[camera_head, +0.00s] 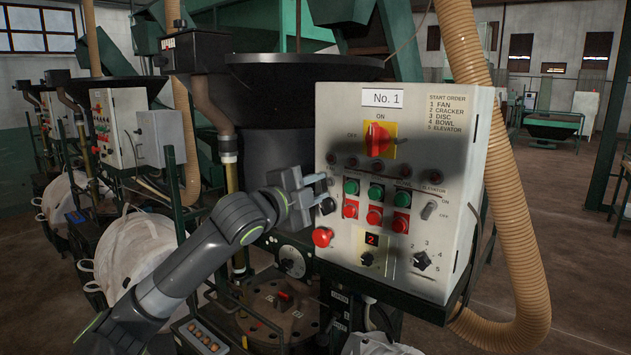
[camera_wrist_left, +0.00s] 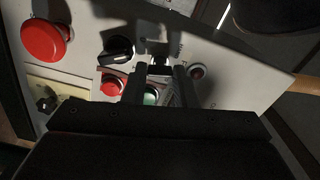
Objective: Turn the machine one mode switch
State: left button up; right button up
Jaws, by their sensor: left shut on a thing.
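The machine one panel (camera_head: 455,190) is a pale box marked "No. 1". My left gripper (camera_head: 322,188) is at the panel's left edge, beside the button rows. In the wrist view my left gripper (camera_wrist_left: 160,75) has its two dark fingers shut on a small dark switch (camera_wrist_left: 160,66), which I take for the mode switch; its label cannot be read. In the head view the gripper hides this switch. A black knob (camera_head: 327,206) sits just below the fingers; it also shows in the wrist view (camera_wrist_left: 118,48). My right gripper is not in view.
A red mushroom button (camera_head: 322,237) protrudes below the gripper. Green and red push buttons (camera_head: 375,193) lie to its right. A red rotary switch (camera_head: 377,139) is above. A tan hose (camera_head: 515,200) runs past the panel's right side, and a dark hopper (camera_head: 275,100) stands behind.

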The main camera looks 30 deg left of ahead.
pick_arm(q)
jog(key=m+p, duration=0.2)
jog(key=m, duration=0.2)
jog(key=shift+m, duration=0.3)
jog(key=shift+m+p, duration=0.7)
jog(key=shift+m, duration=1.5)
jog(key=o, duration=1)
jog(key=shift+f, duration=0.1)
